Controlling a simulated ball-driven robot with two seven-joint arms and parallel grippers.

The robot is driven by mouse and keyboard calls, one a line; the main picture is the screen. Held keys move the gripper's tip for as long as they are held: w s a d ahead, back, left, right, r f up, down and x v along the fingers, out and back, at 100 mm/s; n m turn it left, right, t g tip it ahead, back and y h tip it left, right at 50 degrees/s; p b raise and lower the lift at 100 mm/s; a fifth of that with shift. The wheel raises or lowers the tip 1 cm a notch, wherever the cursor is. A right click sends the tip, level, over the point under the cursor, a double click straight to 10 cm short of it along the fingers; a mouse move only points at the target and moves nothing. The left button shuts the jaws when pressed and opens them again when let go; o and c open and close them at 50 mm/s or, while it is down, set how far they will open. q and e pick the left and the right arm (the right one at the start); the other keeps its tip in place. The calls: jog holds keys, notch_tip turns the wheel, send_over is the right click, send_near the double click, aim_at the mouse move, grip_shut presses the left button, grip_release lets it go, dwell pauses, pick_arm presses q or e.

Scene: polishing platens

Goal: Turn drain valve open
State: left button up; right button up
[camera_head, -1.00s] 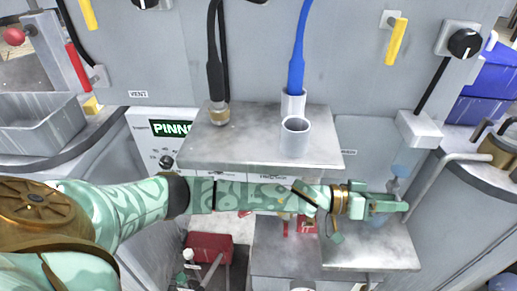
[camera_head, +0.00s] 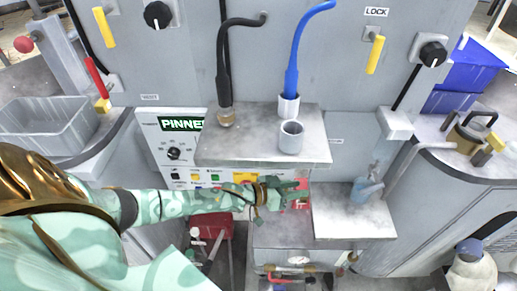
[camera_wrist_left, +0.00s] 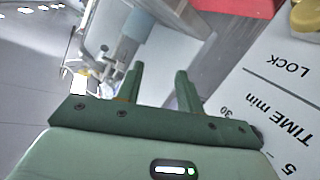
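My left gripper (camera_head: 298,192) reaches across in front of the panel, just left of the lower metal shelf (camera_head: 352,225). In the left wrist view its two green fingers (camera_wrist_left: 160,88) are apart, with nothing between them. At the bottom of the head view, a pipe with brass fittings and a red handle (camera_head: 285,279) runs below the gripper; it may be the drain valve, but no label on it is readable. The pipe is clear of the gripper, and the picture's lower edge cuts off part of the view there.
A translucent blue bottle (camera_head: 367,188) stands on the lower shelf. An upper metal shelf (camera_head: 240,150) carries grey cups, one with a blue hose (camera_head: 293,65). The PINNER panel (camera_head: 162,140) is behind my arm. A grey tray (camera_head: 50,128) is at left.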

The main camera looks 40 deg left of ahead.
pick_arm(q)
jog(key=s+a+f+g+y+p, duration=0.2)
jog(key=s+a+f+y+p, duration=0.2)
jog(key=s+f, duration=0.5)
jog(key=shift+s+a+f+n+y+p, duration=0.3)
jog(key=shift+a+f+y+p, duration=0.15)
jog(key=shift+f+y, duration=0.2)
